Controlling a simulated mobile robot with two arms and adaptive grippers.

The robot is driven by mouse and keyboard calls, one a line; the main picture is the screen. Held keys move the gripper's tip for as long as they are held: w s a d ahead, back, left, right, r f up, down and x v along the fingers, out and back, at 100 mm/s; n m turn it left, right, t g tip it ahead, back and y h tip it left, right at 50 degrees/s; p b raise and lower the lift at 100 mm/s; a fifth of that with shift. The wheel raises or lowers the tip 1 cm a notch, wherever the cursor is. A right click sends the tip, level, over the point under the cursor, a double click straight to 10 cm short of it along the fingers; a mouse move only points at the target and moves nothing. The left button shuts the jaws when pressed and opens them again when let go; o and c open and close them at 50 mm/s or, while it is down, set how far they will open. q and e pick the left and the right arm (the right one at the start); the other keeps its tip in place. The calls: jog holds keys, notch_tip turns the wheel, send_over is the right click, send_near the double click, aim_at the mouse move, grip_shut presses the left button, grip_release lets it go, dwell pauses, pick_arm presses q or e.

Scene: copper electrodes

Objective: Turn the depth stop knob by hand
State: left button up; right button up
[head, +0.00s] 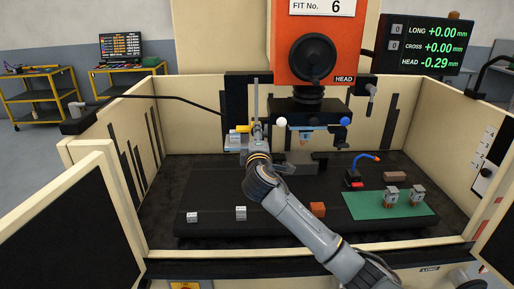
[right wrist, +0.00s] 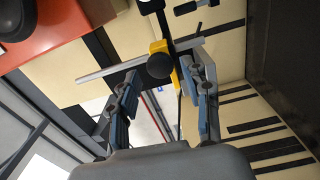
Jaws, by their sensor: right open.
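The depth stop knob is a dark round knob (right wrist: 160,66) on a yellow bracket (right wrist: 185,76) in the right wrist view. A pale metal rod (right wrist: 105,69) runs beside it. In the head view the yellow bracket (head: 243,128) shows left of the machine head, by an upright rod (head: 256,100); the knob itself is hidden there by my gripper and wrist. My right gripper (right wrist: 163,72) is open, its blue-padded fingers on either side of the knob, with gaps that look clear. It also shows in the head view (head: 257,138). My left gripper is not in view.
The orange machine head (head: 285,70) stands just right of my gripper. A display (head: 424,47) reads HEAD -0.29 mm.

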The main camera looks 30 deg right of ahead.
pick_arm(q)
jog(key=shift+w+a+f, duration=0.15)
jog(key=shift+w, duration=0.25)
pick_arm(e)
jog(key=shift+x, duration=0.85)
jog(key=c, duration=0.9)
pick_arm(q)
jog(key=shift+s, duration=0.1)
pick_arm(e)
jog(key=shift+o, duration=0.2)
jog(key=shift+f, duration=0.1)
